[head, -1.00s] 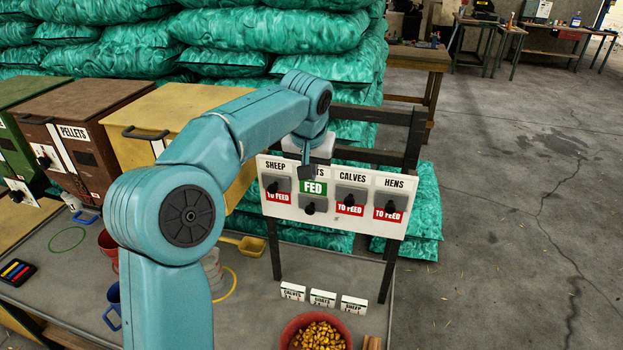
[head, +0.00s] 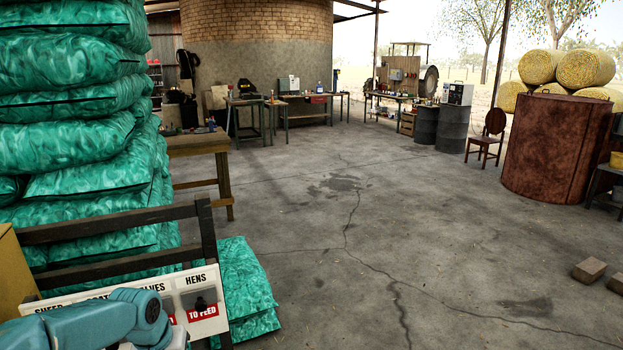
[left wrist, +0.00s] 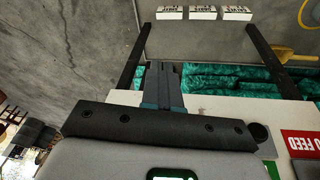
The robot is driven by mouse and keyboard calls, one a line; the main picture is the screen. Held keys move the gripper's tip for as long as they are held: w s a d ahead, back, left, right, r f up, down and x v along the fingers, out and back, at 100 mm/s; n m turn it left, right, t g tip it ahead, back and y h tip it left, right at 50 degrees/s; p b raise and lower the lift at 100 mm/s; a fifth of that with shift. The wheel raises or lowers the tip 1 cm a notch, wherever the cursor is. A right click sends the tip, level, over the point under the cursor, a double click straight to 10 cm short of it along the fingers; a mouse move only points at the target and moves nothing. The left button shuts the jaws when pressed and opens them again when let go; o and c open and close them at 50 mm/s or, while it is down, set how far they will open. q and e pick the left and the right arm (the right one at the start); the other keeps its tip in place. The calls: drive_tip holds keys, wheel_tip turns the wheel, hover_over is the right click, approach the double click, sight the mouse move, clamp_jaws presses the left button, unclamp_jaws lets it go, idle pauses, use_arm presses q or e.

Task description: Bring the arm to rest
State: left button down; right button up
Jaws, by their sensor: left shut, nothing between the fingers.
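My left arm shows at the bottom left of the head view, in front of the white feed board (head: 45,304). The left gripper itself is not clear there. In the left wrist view my left gripper (left wrist: 164,72) is shut and empty, its fingers together. The feed board (left wrist: 225,104) lies beside and beyond it there, with a red TO FEED label (left wrist: 306,142) and a dark knob (left wrist: 258,134) at the right. In the head view the HENS panel (head: 200,304) reads TO FEED; my arm hides most of the other panels. My right gripper is in neither view.
Green sacks (head: 75,150) are stacked at the left, behind a dark wooden frame (head: 110,228). A wooden table (head: 200,142) stands behind. The concrete floor (head: 400,230) is largely open. A rusty tank (head: 555,148), a chair (head: 487,137) and blocks (head: 589,270) are at the right.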

use_arm(q)
drive_tip(key=s+d+f+m+g+h, duration=0.1)
drive_tip(key=s+d+f+h, duration=0.1)
drive_tip(key=s+d+f, duration=0.45)
drive_tip(key=s+d+f+h, duration=0.1)
drive_tip(key=s+d+f, duration=0.3)
drive_tip(key=d+f, duration=0.55)
drive_tip(key=s+d+f, duration=0.2)
drive_tip(key=s+f, duration=0.3)
drive_tip(key=s, duration=0.2)
drive_tip(key=s+d+f+g+b, duration=0.1)
drive_tip(key=s+d+f, duration=0.1)
drive_tip(key=s+f, duration=0.3)
drive_tip(key=s, duration=0.3)
drive_tip(key=shift+d+g+h, duration=0.25)
drive_tip(key=shift+g+h, duration=0.05)
drive_tip(key=shift+h, duration=0.1)
drive_tip(key=shift+s, duration=0.15)
